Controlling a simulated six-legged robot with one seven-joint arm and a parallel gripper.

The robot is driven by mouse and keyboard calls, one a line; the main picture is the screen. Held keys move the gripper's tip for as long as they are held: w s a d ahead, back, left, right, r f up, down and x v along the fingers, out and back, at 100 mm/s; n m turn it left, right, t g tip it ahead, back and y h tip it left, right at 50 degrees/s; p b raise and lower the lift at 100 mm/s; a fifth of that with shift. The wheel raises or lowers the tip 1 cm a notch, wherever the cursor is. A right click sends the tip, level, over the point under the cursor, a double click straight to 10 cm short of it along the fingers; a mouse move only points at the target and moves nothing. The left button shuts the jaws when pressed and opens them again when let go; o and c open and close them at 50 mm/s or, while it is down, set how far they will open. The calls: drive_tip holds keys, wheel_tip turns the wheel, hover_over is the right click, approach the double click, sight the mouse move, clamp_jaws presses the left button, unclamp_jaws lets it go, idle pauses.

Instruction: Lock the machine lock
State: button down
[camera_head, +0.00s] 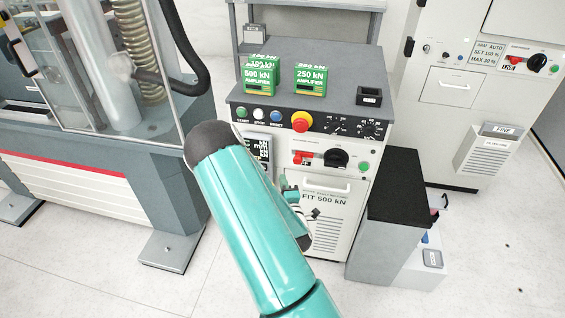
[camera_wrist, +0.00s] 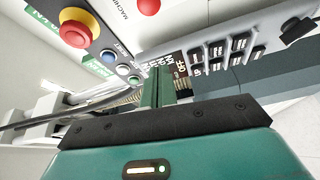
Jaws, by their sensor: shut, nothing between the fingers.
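A control console (camera_head: 307,100) stands in the middle of the head view. On its front are a small red lever (camera_head: 303,158) and a black rotary knob (camera_head: 336,158), with a green button beside them. Their small labels are hard to read, so I cannot tell for certain which part is the machine lock. In the wrist view a red part (camera_wrist: 148,6) shows at the top edge beside a cut-off label starting "MACHIN". My gripper (camera_wrist: 163,75) is shut and empty, with its fingers pointing toward the console's panel. My arm hides most of the gripper in the head view.
A red emergency button (camera_head: 301,121) and several coloured buttons line the console's upper panel. Two green amplifier boxes (camera_head: 260,78) (camera_head: 310,79) and a small black box (camera_head: 369,96) sit on top. A dark-topped block (camera_head: 396,190) stands close right. A glass-fronted machine stands left.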

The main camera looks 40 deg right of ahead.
sight(301, 161)
drive_tip(key=w+d, duration=0.5)
drive_tip(key=d, duration=0.2)
drive_tip(key=shift+w+d, duration=0.15)
drive_tip(key=shift+d, duration=0.25)
idle(0.3)
drive_tip(key=shift+s+d, duration=0.65)
drive_tip(key=shift+s, duration=0.2)
drive_tip(key=shift+s+d, duration=0.6)
drive_tip(key=shift+s, duration=0.2)
drive_tip(key=shift+w, duration=0.1)
